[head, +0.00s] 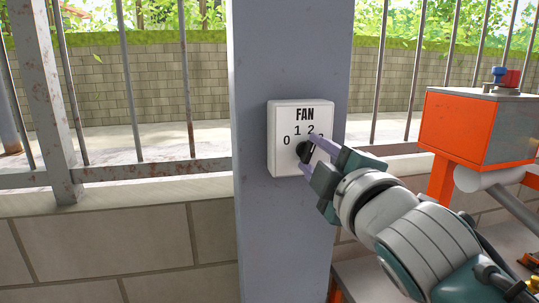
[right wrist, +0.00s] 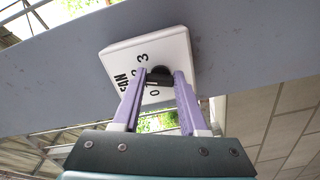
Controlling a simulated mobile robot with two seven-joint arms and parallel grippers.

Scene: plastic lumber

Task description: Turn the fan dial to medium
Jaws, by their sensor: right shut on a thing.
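A white fan control box (head: 278,155) labelled FAN is mounted on a grey post, with the numbers 0, 1 and 2 readable in the head view. The 3 is mostly hidden there by my finger but shows in the right wrist view. A black dial (head: 303,150) sits low on the box; it also shows in the right wrist view (right wrist: 161,76). My right gripper (head: 309,151) reaches in from the right and is shut on the dial, one purple finger on each side. I cannot tell which number the dial points to. My left gripper is not in view.
The grey post (head: 290,55) stands in front of a metal fence (head: 126,80) and a low block wall (head: 150,245). An orange box (head: 458,128) on an orange stand is at the right, near my right arm. The area left of the post is clear.

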